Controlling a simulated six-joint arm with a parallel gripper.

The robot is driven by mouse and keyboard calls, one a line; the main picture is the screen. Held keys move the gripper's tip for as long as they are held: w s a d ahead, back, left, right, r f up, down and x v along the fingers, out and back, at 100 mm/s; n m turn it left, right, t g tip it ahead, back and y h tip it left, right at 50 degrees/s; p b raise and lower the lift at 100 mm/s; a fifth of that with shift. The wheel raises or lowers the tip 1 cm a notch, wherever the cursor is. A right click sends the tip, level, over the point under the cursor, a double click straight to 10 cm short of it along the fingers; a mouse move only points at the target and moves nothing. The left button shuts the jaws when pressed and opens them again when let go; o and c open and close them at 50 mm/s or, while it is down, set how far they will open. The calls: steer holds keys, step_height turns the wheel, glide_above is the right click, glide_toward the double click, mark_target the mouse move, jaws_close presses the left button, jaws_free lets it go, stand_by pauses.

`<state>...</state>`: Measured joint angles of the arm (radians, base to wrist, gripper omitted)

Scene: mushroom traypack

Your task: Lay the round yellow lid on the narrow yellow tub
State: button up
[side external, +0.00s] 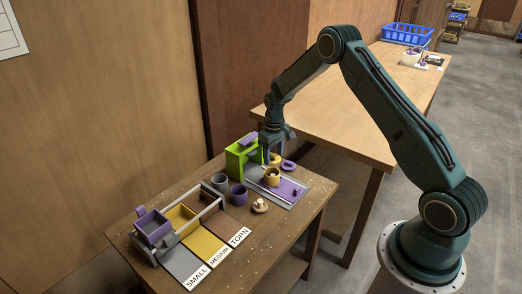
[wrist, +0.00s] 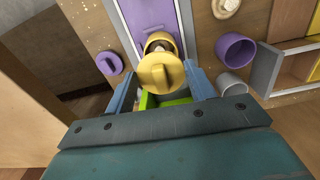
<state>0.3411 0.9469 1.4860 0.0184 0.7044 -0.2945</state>
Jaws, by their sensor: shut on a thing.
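The round yellow lid (wrist: 155,75), with a raised bar across its top, sits between the two blue fingertips of my gripper (wrist: 162,72). My gripper is shut on it. In the side external view the lid (side external: 276,158) shows just under my gripper (side external: 272,152). The narrow yellow tub (side external: 272,178) stands upright and uncovered on a purple panel. In the wrist view the tub (wrist: 154,18) has a pale mushroom inside, and the lid overlaps its near edge in the picture. The lid appears above and behind the tub; the exact gap is unclear.
A purple lid (side external: 288,165) lies beside the held lid. A bright green box (side external: 240,158) stands close left of my gripper. A purple tub (side external: 238,195), a grey tub (side external: 220,182) and a mushroom (side external: 260,206) stand left of the panel. Sorting bins (side external: 181,216) are further left.

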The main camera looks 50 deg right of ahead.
steer(key=shift+f, duration=2.2)
steer(key=shift+f, duration=0.55)
stand_by(0.8)
steer(key=o, duration=1.3)
steer(key=shift+o, duration=0.2)
steer(key=shift+r, duration=0.15)
steer(key=shift+r, duration=2.85)
steer(key=shift+r, duration=0.1)
